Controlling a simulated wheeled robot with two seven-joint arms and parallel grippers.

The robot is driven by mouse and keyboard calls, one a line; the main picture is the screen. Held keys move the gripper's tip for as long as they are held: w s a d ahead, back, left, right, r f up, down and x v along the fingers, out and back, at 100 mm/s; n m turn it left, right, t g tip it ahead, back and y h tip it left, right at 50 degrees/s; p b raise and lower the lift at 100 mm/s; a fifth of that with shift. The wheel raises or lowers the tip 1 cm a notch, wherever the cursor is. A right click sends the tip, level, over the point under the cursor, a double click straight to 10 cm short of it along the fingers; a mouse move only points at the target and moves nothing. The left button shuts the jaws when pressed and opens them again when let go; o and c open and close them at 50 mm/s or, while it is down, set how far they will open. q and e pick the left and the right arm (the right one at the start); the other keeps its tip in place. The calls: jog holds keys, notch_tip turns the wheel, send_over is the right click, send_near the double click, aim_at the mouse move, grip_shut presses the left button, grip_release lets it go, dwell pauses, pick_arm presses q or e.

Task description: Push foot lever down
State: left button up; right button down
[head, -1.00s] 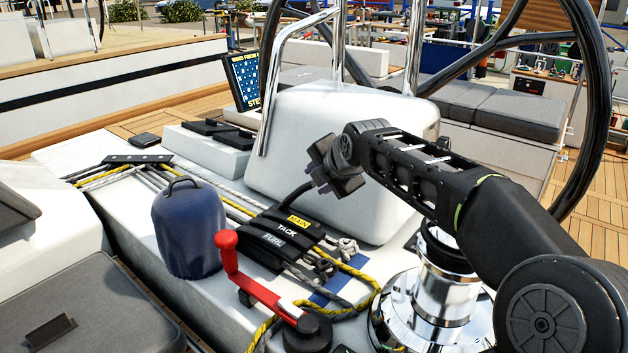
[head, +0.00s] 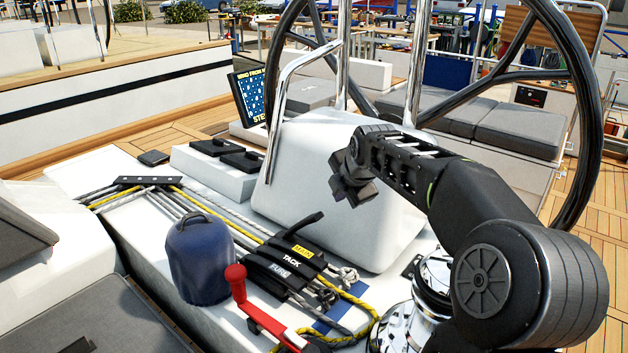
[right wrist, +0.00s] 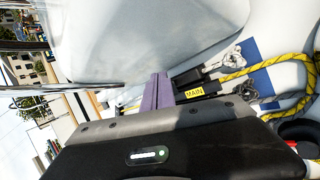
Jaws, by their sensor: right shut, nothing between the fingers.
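A bank of black rope-clutch levers (head: 278,272) sits on the white console, with labels MAIN, TACK and FURL on three of them. Those three lie flat. One black lever (head: 300,225) beyond MAIN stands tilted up, its free end toward my right gripper; its label does not show, so I cannot confirm that it is the foot lever. My right gripper (head: 350,190) is shut and empty, above and right of the raised lever's end, with a visible gap. In the right wrist view, its purple-grey fingers (right wrist: 157,93) are together near the MAIN label (right wrist: 194,92). My left gripper is not in view.
A blue covered winch (head: 200,260) stands left of the levers. A red-knobbed handle (head: 250,300) stands in front. A chrome winch (head: 432,285) is at the right. The white pedestal (head: 330,165) and steering wheel (head: 585,90) are behind the gripper. Yellow-black rope (head: 362,302) lies nearby.

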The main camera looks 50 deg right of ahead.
pick_arm(q)
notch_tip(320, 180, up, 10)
jog(key=p, duration=0.7)
pick_arm(e)
jog(key=w+a+r+m+y, duration=0.2)
jog(key=r+m, duration=0.4)
jog(key=m, duration=0.7)
jog(key=w+y, duration=0.1)
jog(key=y, duration=0.1)
jog(key=shift+w+r+m+y, duration=0.25)
jog(key=shift+w+m+y, duration=0.15)
jog(key=shift+f, duration=0.1)
jog(key=p, duration=0.2)
send_over(302, 226)
jog(key=d, duration=0.1)
jog(key=shift+g, duration=0.3)
jog(key=f, duration=0.7)
jog(key=shift+s+f, duration=0.2)
jog(key=f, duration=0.1)
jog(key=s+f, duration=0.1)
jog(key=f, duration=0.1)
jog(key=shift+s+d, duration=0.2)
jog(key=shift+s, duration=0.1)
jog(key=shift+s+f, duration=0.3)
jog(key=shift+f, duration=0.1)
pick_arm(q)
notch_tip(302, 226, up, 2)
